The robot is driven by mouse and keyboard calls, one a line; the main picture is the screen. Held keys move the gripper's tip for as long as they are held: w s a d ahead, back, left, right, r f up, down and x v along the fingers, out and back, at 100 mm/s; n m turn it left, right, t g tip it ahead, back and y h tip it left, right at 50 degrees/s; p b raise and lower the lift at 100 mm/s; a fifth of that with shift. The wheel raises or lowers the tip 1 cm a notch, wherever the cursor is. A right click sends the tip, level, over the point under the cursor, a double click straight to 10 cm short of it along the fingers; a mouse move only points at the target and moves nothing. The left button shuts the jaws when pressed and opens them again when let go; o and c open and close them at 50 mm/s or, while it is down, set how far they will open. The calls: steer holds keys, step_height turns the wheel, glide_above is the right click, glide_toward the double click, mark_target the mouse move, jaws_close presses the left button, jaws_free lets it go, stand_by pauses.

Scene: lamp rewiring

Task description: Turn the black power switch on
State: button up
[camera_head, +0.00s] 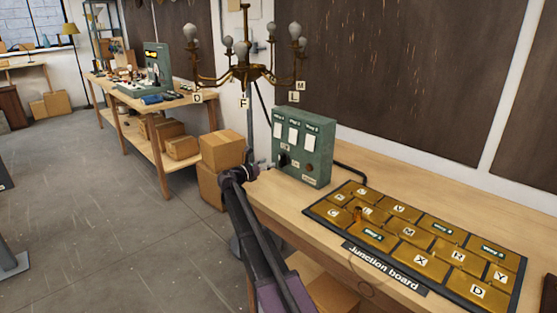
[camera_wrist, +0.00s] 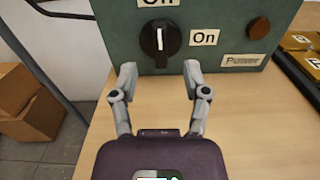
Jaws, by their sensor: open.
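The black power switch (camera_wrist: 160,40) is a round knob on the front of the green control box (camera_wrist: 215,15). In the head view the switch (camera_head: 284,160) shows low on the left of the box (camera_head: 318,157). My gripper (camera_wrist: 158,78) is open and empty, its two fingers just in front of and below the knob, one toward each side. I cannot tell whether either finger touches it.
A brown round button (camera_wrist: 258,28) sits above a "Power" label (camera_wrist: 243,60) on the box. The junction board (camera_head: 420,240) with brass plates lies to the right on the bench (camera_head: 400,178). A chandelier (camera_head: 245,72) hangs behind. Cardboard boxes (camera_head: 222,150) stand left of the bench.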

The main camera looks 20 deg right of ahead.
mark_target(279, 158)
steer(key=shift+x, duration=3.15)
jaws_close()
